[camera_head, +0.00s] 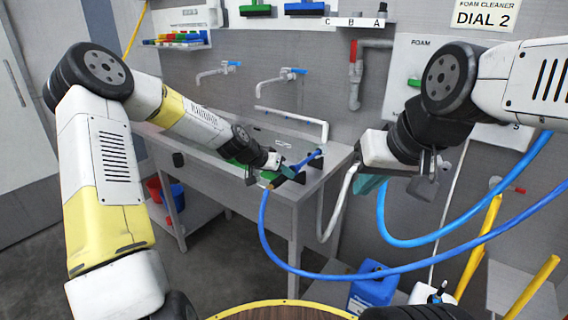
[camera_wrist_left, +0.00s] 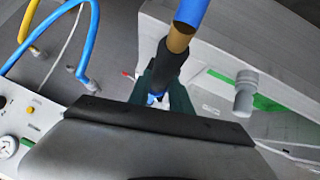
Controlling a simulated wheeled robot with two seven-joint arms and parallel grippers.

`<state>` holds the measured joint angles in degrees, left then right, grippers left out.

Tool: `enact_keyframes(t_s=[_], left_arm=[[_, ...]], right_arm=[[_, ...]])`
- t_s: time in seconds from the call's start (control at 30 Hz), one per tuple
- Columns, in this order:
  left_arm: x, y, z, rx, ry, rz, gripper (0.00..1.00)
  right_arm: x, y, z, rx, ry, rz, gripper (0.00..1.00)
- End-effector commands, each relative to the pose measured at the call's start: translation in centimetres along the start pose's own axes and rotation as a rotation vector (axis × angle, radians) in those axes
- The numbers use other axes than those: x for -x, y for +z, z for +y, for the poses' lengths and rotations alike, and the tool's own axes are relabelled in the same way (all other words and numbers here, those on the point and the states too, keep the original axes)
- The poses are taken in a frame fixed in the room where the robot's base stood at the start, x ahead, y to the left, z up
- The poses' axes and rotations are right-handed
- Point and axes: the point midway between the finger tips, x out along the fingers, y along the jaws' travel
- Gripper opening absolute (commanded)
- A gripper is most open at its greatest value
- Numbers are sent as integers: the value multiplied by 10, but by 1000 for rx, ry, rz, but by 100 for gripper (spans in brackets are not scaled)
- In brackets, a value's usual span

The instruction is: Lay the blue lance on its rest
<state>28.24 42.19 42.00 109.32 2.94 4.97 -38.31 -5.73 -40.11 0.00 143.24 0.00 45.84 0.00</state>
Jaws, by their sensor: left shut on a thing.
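The blue lance (camera_head: 304,161) lies across my left gripper (camera_head: 272,176) at the right end of the sink, its blue front pointing up and to the right. My left gripper is shut on it. In the left wrist view the lance's black grip (camera_wrist_left: 165,70) passes between the dark green fingers, with a brass fitting (camera_wrist_left: 180,38) and a blue hose (camera_wrist_left: 192,10) behind it. I cannot make out the rest clearly; my gripper and the lance cover that end of the sink. My right gripper (camera_head: 425,180) hangs to the right, apart from the lance; its jaw opening is unclear.
The steel sink (camera_head: 220,180) stands along the wall, with two blue-handled taps above. The blue hose (camera_head: 350,275) loops low across the front. A red bucket (camera_head: 154,188) and a blue bucket (camera_head: 172,196) sit below the sink. A blue canister (camera_head: 374,288) and yellow pipes stand at right.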

Motion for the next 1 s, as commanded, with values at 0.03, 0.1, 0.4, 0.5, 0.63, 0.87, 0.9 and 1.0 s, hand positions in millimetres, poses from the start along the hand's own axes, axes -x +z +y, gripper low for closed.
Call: enact_keyframes(t_s=[0.03,0.1,0.4,0.5,0.63,0.87,0.9,1.0], left_arm=[[-2,1,0,0,0,1,10],[-3,3,-1,-1,0,1,10],[-4,4,-1,-1,0,1,10],[-4,4,-1,-1,0,1,33],[-4,4,-1,-1,0,1,50],[-4,5,-1,0,0,-1,50],[-4,5,-2,0,0,0,50],[4,4,-3,1,-2,1,50]], right_arm=[[0,0,0,0,0,0,0],[0,0,0,0,0,0,0],[0,0,0,0,0,0,0],[0,0,0,0,0,0,0],[0,0,0,0,0,0,0],[0,0,0,0,0,0,0],[0,0,0,0,0,0,0],[0,0,0,0,0,0,0]])
